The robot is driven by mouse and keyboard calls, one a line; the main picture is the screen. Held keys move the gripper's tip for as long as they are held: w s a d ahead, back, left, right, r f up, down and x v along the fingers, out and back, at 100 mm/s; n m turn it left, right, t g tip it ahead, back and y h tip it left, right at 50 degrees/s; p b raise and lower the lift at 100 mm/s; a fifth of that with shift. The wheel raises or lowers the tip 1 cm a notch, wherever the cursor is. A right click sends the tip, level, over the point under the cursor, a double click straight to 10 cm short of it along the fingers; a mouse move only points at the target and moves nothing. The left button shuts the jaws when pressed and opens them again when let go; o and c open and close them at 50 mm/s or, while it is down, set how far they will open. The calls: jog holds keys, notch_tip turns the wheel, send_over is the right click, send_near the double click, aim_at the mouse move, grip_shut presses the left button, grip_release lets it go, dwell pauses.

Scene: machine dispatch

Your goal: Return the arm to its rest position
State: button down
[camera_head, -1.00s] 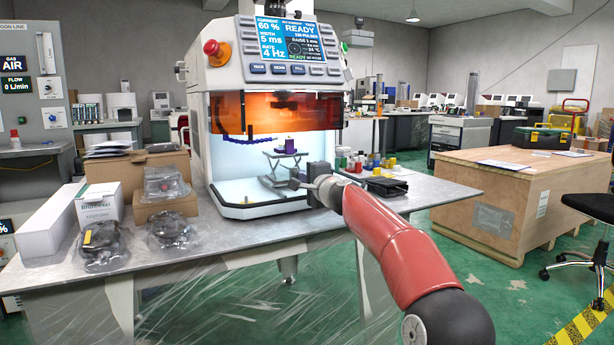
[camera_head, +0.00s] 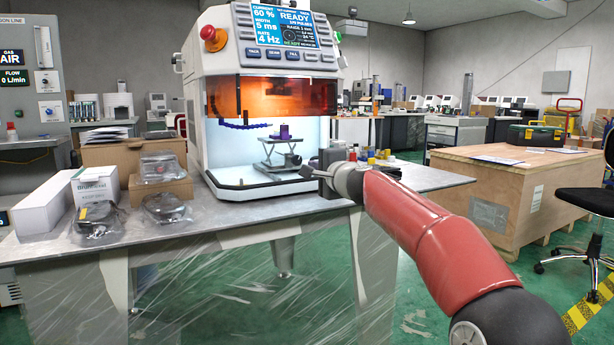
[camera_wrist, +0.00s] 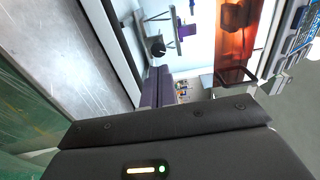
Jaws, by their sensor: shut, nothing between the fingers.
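My red arm reaches in from the lower right of the head view. My gripper (camera_head: 308,172) is at its far end, in front of the right part of the machine's opening and above the table edge. In the wrist view my gripper's fingers (camera_wrist: 158,82) are together with nothing between them. The white machine (camera_head: 262,60) has a lit screen reading READY and an orange window raised over its open chamber. Inside, a purple piece (camera_head: 284,131) sits on a small lift stand (camera_head: 280,152), which also shows in the wrist view (camera_wrist: 160,16). My gripper is apart from both.
The metal table (camera_head: 200,232) holds a white box (camera_head: 45,205), cardboard boxes (camera_head: 160,190) and bagged parts (camera_head: 97,222) on the left. Small coloured items (camera_head: 382,155) lie right of my gripper. A wooden crate (camera_head: 510,195) and a black chair (camera_head: 588,200) stand at the right.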

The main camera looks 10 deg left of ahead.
jog(key=s+d+f+n+g+h+p, duration=0.1)
jog(key=s+d+f+n+g, duration=0.15)
jog(key=s, duration=0.55)
jog(key=s+d+f+n+g+h, duration=0.1)
jog(key=s+n, duration=0.3)
jog(key=s, duration=0.5)
jog(key=s+d+f+n+g+h+p, duration=0.1)
jog(key=s+d+f+g+h, duration=0.1)
jog(key=s+d+f, duration=0.4)
jog(key=s+d+f+n+g+h+p, duration=0.2)
jog(key=s+d+f, duration=0.5)
jog(key=s, duration=0.7)
jog(key=s+d+f+n+g+h+p, duration=0.1)
jog(key=s+d+f+n+g+h, duration=0.1)
jog(key=s+d+f, duration=0.4)
jog(key=s+h, duration=0.1)
jog(key=s, duration=0.4)
jog(key=shift+d+f+h, duration=0.15)
jog(key=shift+d+h, duration=0.15)
jog(key=shift+d, duration=0.1)
